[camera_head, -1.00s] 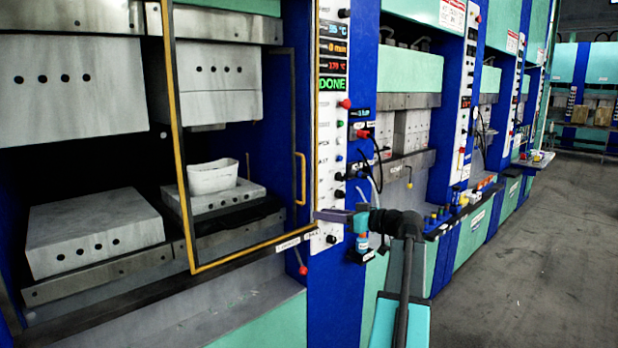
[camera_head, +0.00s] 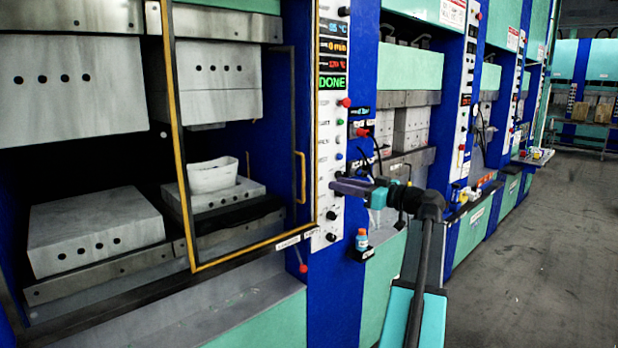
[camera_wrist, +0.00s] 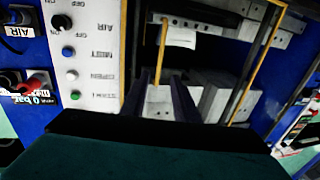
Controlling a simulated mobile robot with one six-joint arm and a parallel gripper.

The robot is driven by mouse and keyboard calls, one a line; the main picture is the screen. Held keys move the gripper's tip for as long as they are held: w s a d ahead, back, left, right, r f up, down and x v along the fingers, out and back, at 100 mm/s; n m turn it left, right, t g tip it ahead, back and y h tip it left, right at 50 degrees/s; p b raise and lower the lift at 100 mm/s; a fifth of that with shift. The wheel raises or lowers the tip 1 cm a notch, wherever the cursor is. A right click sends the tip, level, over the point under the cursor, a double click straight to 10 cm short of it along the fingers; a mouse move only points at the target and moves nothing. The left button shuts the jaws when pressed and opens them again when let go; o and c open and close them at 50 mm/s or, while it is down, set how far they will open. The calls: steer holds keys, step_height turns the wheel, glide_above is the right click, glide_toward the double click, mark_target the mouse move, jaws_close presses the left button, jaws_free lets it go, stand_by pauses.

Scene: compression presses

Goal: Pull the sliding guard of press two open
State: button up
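The sliding guard (camera_head: 182,150) is a yellow-edged frame standing across the right part of the near press opening. Its upright yellow handle (camera_head: 301,178) is near the frame's right edge. My gripper (camera_head: 333,186), with purple fingers, is in front of the control panel, to the right of the handle in the head view and apart from it. In the wrist view my gripper (camera_wrist: 161,80) shows two dark fingers with a gap between them. A yellow bar, apparently the handle (camera_wrist: 160,50), shows ahead of this gap. Nothing is held.
The control panel (camera_head: 331,130) has knobs, buttons and a green DONE display. A white cup-like part (camera_head: 212,176) sits on the lower mould block (camera_head: 232,196) behind the guard. A small orange-capped bottle (camera_head: 362,240) stands below my gripper. The floor at right is clear.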

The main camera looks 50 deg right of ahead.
mark_target(308, 177)
steer(key=w+p, duration=0.1)
steer(key=w, duration=0.3)
steer(key=w+a+p, duration=0.1)
steer(key=w, duration=0.3)
steer(key=w+p, duration=0.1)
steer(key=w, duration=0.3)
steer(key=shift+w+a+p, duration=0.2)
steer(key=shift+a+p, duration=0.1)
steer(key=shift+p, duration=0.1)
jaws_close()
